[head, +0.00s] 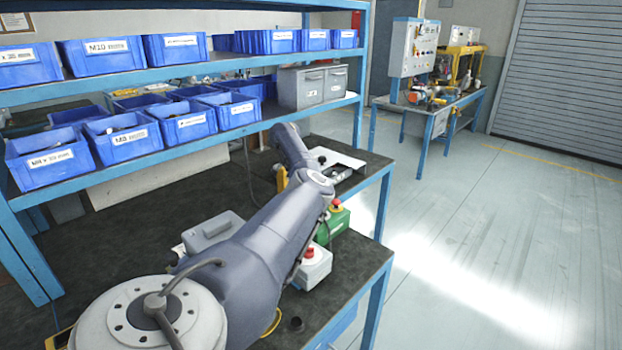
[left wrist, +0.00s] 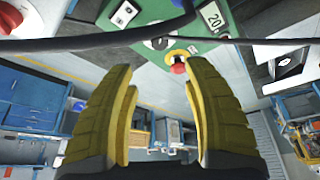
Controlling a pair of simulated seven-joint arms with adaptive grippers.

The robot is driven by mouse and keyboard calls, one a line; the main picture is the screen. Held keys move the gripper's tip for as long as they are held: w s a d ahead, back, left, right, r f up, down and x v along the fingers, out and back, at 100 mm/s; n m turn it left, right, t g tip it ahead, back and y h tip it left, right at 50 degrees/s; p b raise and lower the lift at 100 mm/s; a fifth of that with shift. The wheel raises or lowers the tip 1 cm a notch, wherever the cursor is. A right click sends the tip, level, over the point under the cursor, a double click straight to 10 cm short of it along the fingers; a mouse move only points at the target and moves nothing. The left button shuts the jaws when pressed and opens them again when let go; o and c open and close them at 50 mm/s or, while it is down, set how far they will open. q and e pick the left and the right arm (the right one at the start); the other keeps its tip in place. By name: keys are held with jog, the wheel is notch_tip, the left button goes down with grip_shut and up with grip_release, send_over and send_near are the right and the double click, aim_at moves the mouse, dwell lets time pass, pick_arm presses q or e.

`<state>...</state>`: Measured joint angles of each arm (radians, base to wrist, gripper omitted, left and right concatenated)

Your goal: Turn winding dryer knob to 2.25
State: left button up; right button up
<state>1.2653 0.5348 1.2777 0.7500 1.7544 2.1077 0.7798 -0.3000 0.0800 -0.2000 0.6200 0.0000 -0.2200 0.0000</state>
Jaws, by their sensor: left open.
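A green control box (head: 333,222) with a red button on a yellow base (head: 336,206) stands on the dark bench, partly hidden by my arm. In the left wrist view its green panel (left wrist: 135,52) shows a display reading about 20 (left wrist: 214,17), the red button (left wrist: 178,66) and a small dark round part (left wrist: 158,43), possibly the knob. A dark cable crosses in front of it. My left gripper (left wrist: 158,70) has two yellow fingers apart, with nothing between them, pointing toward the panel. In the head view a yellow finger (head: 281,179) shows beside my arm. My right gripper is not in view.
A white box with a red knob (head: 314,266) stands in front of the green box, and a grey case (head: 212,231) lies to the left. Shelves with blue bins (head: 126,142) rise behind the bench. The bench's right edge (head: 382,262) is close to the boxes.

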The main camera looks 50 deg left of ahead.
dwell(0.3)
pick_arm(q)
jog(key=w+d+f+m+g+y, duration=0.1)
jog(key=d+f+m+g+y, duration=0.1)
jog(key=d+f, duration=0.15)
jog(key=w+d+r+m+g+y, duration=0.15)
jog(key=d+r+m+y, duration=0.3)
jog(key=r+m, duration=0.6)
jog(key=a+f, duration=0.2)
jog(key=f, duration=0.4)
jog(key=w+a+f+m, duration=0.1)
jog(key=a+f, duration=0.1)
jog(key=f, duration=0.4)
jog(key=a+f+m, duration=0.1)
jog(key=a+f, duration=0.1)
jog(key=f, duration=0.4)
jog(key=shift+w+m+t, duration=0.25)
jog(key=shift+w, duration=0.05)
grip_shut()
